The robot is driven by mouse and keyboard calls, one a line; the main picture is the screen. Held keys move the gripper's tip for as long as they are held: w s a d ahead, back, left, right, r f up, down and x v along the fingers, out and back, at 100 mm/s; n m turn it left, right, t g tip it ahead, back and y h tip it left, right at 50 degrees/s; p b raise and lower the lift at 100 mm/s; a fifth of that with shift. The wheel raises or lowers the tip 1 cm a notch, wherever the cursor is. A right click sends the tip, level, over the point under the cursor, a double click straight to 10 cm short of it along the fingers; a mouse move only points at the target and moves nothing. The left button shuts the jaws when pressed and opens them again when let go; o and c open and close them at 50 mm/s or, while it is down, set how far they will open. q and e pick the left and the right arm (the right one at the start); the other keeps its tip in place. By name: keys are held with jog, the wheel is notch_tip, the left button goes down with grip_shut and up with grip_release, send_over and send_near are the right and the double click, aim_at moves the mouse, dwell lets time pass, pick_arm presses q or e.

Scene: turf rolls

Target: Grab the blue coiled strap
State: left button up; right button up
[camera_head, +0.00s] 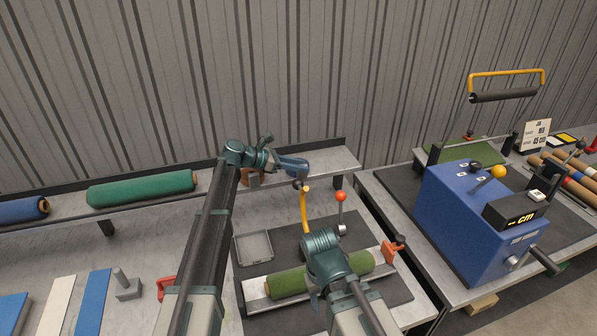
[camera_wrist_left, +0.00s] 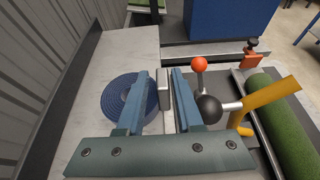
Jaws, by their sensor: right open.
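The blue coiled strap (camera_wrist_left: 120,98) lies flat as a round coil on the grey shelf in the left wrist view. The left finger covers its right part. I cannot make the coil out in the head view. My left gripper (camera_head: 303,168) is near the back shelf, and its fingers (camera_wrist_left: 162,74) are parted in the left wrist view. A small pale upright piece shows between them; the coil is not between the fingers. My right gripper (camera_head: 318,292) is low over the green turf roll (camera_head: 290,284), its fingertips mostly hidden; it is open.
A yellow lever (camera_head: 304,210) with a black knob (camera_wrist_left: 209,108) and a red-knobbed lever (camera_head: 341,198) stand close beside my left gripper. A metal tray (camera_head: 253,248) lies below. A blue machine (camera_head: 465,225) stands to the right. A corrugated wall (camera_head: 300,70) rises behind the shelf.

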jog(key=shift+f+b, duration=1.15)
pick_arm(q)
jog(key=x, duration=0.5)
jog(key=shift+s+f, duration=0.1)
jog(key=shift+f, duration=0.05)
grip_shut()
